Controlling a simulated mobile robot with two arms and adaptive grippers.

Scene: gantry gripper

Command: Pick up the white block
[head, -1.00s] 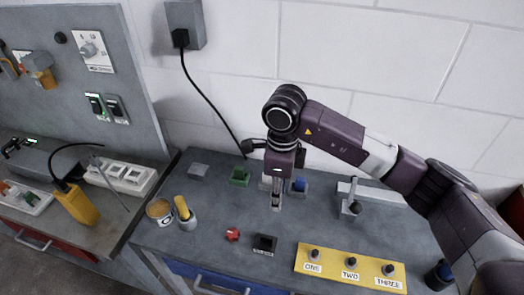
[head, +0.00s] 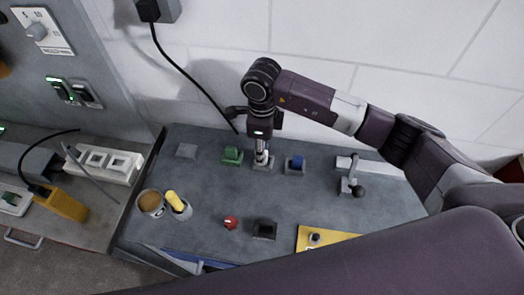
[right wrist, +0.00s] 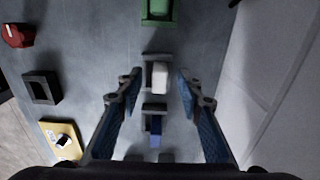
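The white block (right wrist: 159,77) sits at a grey square holder (right wrist: 149,64) in the right wrist view. My right gripper (right wrist: 158,77) is open, with one blue-padded finger on each side of the block and a visible gap to both. In the head view, my right gripper (head: 262,162) points down between the green block (head: 232,155) and the blue block (head: 297,162), and it largely hides the white block. The green block (right wrist: 157,10) and the blue block (right wrist: 155,125) lie on either side of the white one in the right wrist view. My left gripper is not in view.
A lever (head: 350,184) stands to the right. A red button (head: 230,222), a dark open box (head: 264,230) and a yellow board (head: 312,239) are nearer the front. Cups (head: 150,204) stand at left. A wall is behind; my purple link covers the lower right.

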